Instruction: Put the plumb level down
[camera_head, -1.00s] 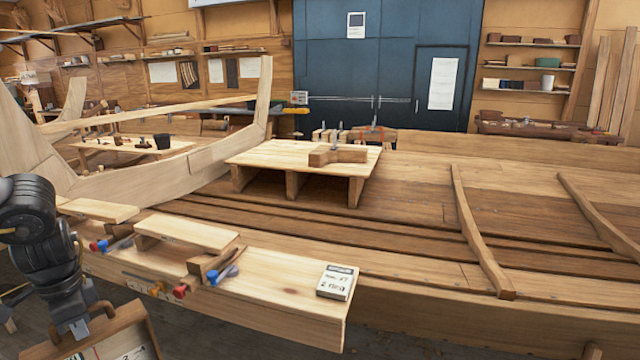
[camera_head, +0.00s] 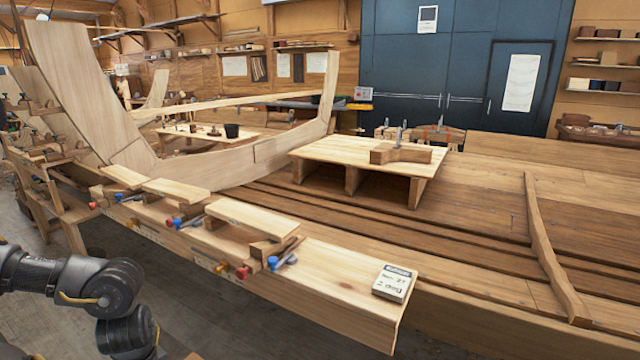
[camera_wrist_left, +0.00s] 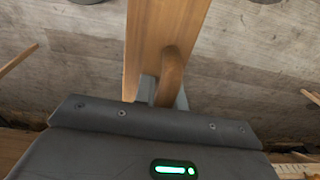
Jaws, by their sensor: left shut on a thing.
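The plumb level (camera_wrist_left: 150,40) is a long piece of orange-brown wood with a rounded handle, seen in the left wrist view. My left gripper (camera_wrist_left: 164,92) is shut on it at the handle. Grey finger parts show on both sides of the handle. The far end of the level runs out of the top of that view. In the head view only my left arm shows at the lower left; the gripper and nearly all of the level are below the picture. My right gripper is not in view.
A clamped plank (camera_head: 330,300) with a labelled white block (camera_head: 394,283) runs along the hull's near side. A raised board (camera_head: 340,155) with a wooden block (camera_head: 400,153) stands on the hull planking (camera_head: 460,220). Grey floor (camera_head: 200,290) is open below the clamps.

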